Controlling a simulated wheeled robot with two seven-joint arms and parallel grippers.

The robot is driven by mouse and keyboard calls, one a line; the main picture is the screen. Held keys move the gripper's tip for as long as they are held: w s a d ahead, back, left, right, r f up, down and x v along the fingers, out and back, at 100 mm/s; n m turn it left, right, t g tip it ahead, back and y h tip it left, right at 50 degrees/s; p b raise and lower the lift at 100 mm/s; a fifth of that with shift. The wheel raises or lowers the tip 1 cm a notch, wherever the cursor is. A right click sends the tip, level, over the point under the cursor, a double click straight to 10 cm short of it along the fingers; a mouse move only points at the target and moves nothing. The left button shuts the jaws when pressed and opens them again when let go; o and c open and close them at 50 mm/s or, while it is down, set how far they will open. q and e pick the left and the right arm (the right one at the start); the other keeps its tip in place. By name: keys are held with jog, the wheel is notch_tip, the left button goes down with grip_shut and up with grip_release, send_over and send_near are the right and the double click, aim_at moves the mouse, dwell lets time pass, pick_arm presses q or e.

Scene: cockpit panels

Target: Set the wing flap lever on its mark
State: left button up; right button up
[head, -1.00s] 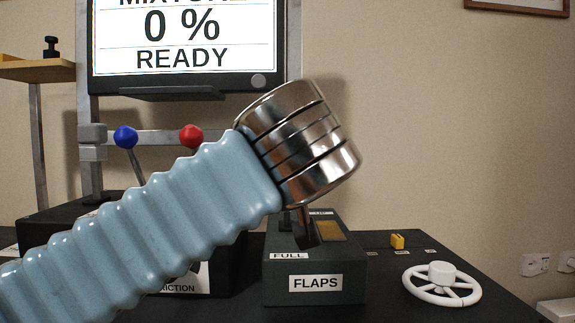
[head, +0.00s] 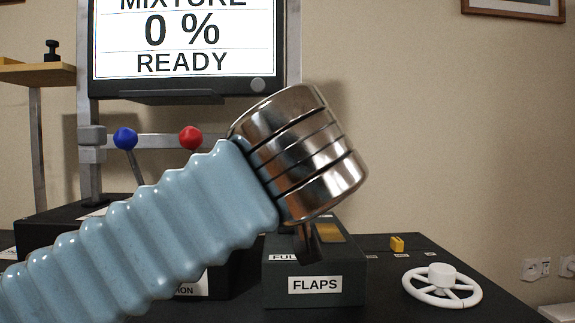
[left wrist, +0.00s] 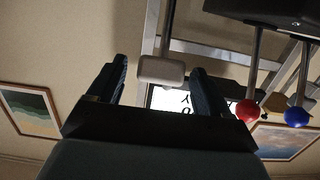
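The flap box (head: 315,268), labelled FLAPS, stands on the dark panel right of centre in the head view. Part of the lever's shaft (head: 308,243) shows above it; my arm's metal wrist hides its top and part of the FULL label. In the left wrist view, the lever's pale grey knob (left wrist: 162,70) sits between the fingertips of my left gripper (left wrist: 160,78), its shaft running up the picture. The fingers are apart, with a visible gap at least on the left side. The head view hides this gripper behind the wrist. My right gripper is not in view.
A blue-knobbed lever (head: 125,138) and a red-knobbed lever (head: 190,137) stand to the left, behind my arm. A screen (head: 180,45) reads MIXTURE 0 % READY. A white handwheel (head: 441,286) and a small yellow switch (head: 397,243) are to the right.

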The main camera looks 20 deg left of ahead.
pick_arm(q)
jog(key=p+v, duration=0.2)
jog(key=v, duration=1.1)
jog(key=shift+s+d, duration=0.15)
jog(key=shift+s, duration=0.2)
jog(key=shift+r, duration=0.1)
